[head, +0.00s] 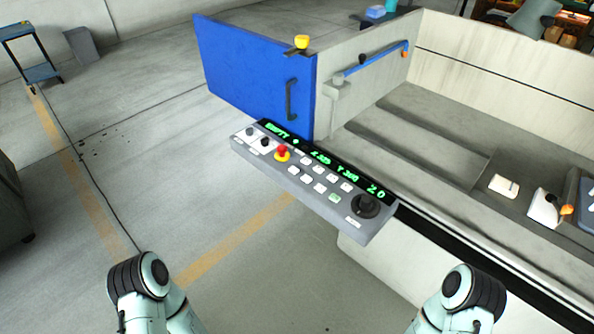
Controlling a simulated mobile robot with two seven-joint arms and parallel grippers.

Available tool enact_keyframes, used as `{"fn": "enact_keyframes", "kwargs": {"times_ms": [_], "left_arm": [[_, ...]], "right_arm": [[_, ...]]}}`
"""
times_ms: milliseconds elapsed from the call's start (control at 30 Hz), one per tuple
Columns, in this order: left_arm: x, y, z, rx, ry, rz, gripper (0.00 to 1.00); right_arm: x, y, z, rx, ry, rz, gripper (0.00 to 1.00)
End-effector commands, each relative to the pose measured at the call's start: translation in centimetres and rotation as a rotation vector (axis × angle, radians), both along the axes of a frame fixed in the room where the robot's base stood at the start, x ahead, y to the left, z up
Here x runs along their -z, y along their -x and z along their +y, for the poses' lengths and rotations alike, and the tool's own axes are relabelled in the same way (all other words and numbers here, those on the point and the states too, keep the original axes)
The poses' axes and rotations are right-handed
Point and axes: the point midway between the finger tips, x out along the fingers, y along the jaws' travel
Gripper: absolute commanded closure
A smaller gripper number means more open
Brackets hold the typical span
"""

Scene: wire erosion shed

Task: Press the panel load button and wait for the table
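The grey control panel (270,165) stands at the machine's front corner, tilted in the view. Its black display strip (320,157) shows green characters that begin with "EMPTY". Below it are several small white buttons (320,188) and one greenish button (334,198). The labels are too small to tell which is the load button.
The open blue door (255,75) with a dark handle stands behind the panel. A blue bar (375,60) runs along the tank wall. A white block (543,207) and a small pale piece (503,185) lie inside the machine. The floor left of the panel is clear.

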Motion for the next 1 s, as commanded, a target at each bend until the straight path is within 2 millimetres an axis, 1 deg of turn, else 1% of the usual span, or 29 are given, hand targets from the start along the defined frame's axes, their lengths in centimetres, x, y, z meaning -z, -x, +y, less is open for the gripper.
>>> {"fn": "enact_keyframes", "kwargs": {"times_ms": [467, 500, 600, 1000], "left_arm": [[0.0, 0.0, 0.0, 0.0, 0.0, 0.0, 0.57], [0.0, 0.0, 0.01, 0.0, 0.0, 0.0, 0.7], [0.0, 0.0, 0.01, 0.0, 0.0, 0.0, 1.0], [0.0, 0.0, 0.01, 0.0, 0.0, 0.0, 1.0]], "right_arm": [[0.0, 0.0, 0.01, 0.0, 0.0, 0.0, 0.57], [0.0, 0.0, 0.01, 0.0, 0.0, 0.0, 0.57], [0.0, 0.0, 0.0, 0.0, 0.0, 0.0, 0.57], [0.0, 0.0, 0.01, 0.0, 0.0, 0.0, 0.57]]}}
